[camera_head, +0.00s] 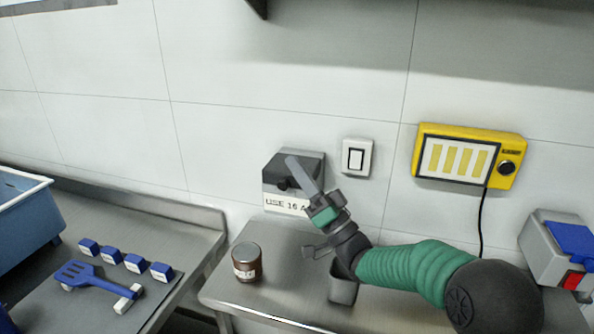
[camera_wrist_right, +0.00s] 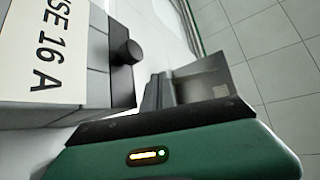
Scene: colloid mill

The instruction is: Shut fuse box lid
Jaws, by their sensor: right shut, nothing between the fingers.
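The fuse box is on the wall at the middle of the head view, with a white label (camera_head: 283,204) reading "USE 16 A" in its visible part. Its dark lid (camera_head: 273,173) with a black knob is above the label; I cannot tell how far it stands open. The knob (camera_wrist_right: 125,52) and label (camera_wrist_right: 42,48) show at left in the right wrist view. My right gripper (camera_head: 292,161) is shut and empty, its fingers in front of the lid and partly hiding it. In the wrist view the fingers (camera_wrist_right: 190,88) are right of the knob, apart from it. My left gripper is out of view.
A brown jar (camera_head: 246,262) and a grey cup (camera_head: 343,288) stand on the steel counter below. A light switch (camera_head: 356,158) and yellow panel (camera_head: 467,157) are on the wall at right.

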